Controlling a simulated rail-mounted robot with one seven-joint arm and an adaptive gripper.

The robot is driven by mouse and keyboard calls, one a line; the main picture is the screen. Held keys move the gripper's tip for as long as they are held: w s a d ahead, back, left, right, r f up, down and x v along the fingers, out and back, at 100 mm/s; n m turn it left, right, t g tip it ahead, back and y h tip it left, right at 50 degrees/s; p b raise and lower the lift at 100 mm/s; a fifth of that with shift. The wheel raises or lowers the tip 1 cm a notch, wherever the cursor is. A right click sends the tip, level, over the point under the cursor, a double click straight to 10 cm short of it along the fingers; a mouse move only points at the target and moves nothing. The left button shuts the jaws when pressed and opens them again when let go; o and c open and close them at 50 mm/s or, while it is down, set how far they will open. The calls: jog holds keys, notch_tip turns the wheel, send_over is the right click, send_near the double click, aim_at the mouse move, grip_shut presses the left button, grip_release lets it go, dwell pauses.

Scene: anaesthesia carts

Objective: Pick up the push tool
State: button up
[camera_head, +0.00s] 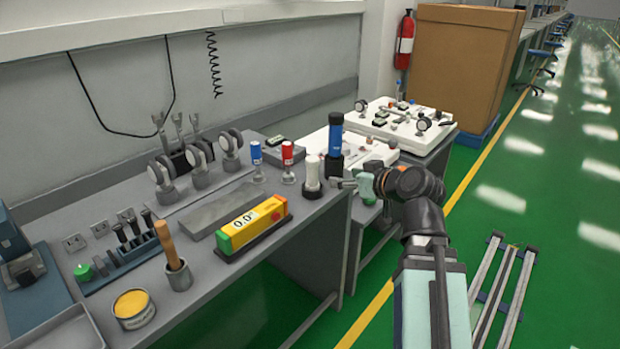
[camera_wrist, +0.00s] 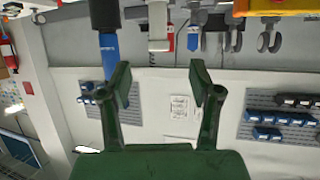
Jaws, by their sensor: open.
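Two upright handled tools stand at the bench's near right end: a white one (camera_head: 312,176) on a dark base, and a taller blue and black one (camera_head: 335,142) just right of it. No label tells me which is the push tool. My gripper (camera_head: 347,184) is at the bench's right edge, close to both and apparently touching neither. In the wrist view, which looks upside down, my open fingers (camera_wrist: 160,78) are empty. The white tool (camera_wrist: 158,25) is ahead between their lines, and the blue and black tool (camera_wrist: 107,42) is left of it.
Two small bottles, blue-capped (camera_head: 257,160) and red-capped (camera_head: 288,162), stand left of the tools. A yellow gauge (camera_head: 252,226) lies near the bench's front edge. A white tray (camera_head: 312,143) lies behind. The green floor (camera_head: 540,220) on the right is mostly open, with metal rails (camera_head: 500,283).

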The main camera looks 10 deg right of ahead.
aim_at(316, 173)
jog(key=p+x, duration=0.3)
jog(key=p, duration=0.2)
jog(key=p+x, duration=0.3)
jog(key=p, duration=0.1)
jog(key=shift+r+p, duration=0.25)
jog(key=shift+p, duration=0.1)
jog(key=p, duration=0.3)
jog(key=shift+w+a+f, duration=0.15)
jog(key=shift+w+f, duration=0.05)
jog(key=shift+w, duration=0.05)
jog(key=x, duration=0.5)
jog(key=shift+f+p, duration=0.35)
jog(key=shift+p, duration=0.05)
jog(key=shift+p+x, duration=0.55)
jog(key=shift+x, duration=2.05)
jog(key=shift+f, duration=0.1)
